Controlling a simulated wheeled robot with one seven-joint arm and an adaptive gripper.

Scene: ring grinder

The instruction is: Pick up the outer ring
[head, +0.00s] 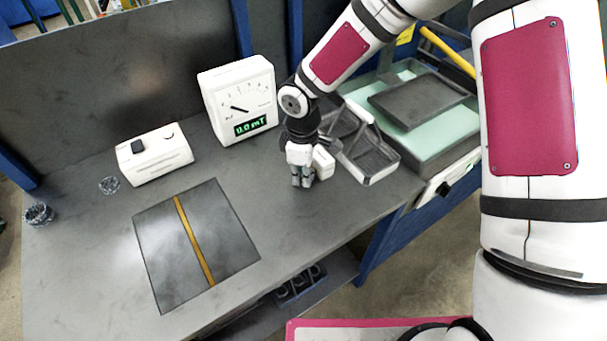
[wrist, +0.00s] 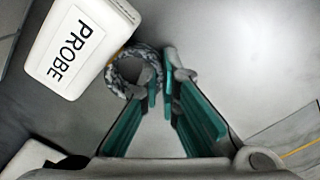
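A dark, mottled ring (wrist: 112,74) shows in the wrist view beside the box marked PROBE. I take it to be the outer ring. My gripper (wrist: 160,88) has its green-padded fingers close together at the ring's right side, with a narrow gap between the tips. The left fingertip overlaps the ring's opening and the right one is just outside its wall. I cannot tell whether the pads press on the wall. In the head view my gripper (head: 302,184) points down low over the bench, and the ring there is hidden.
The white PROBE box (wrist: 82,45) is close to my fingers. A gauge (head: 240,100) reading 0.0 stands behind. Open grey bins (head: 368,160) are to the right. Another ring-shaped part (head: 39,214) and a small dark disc (head: 109,185) lie left. A dark plate (head: 160,245) lies in front.

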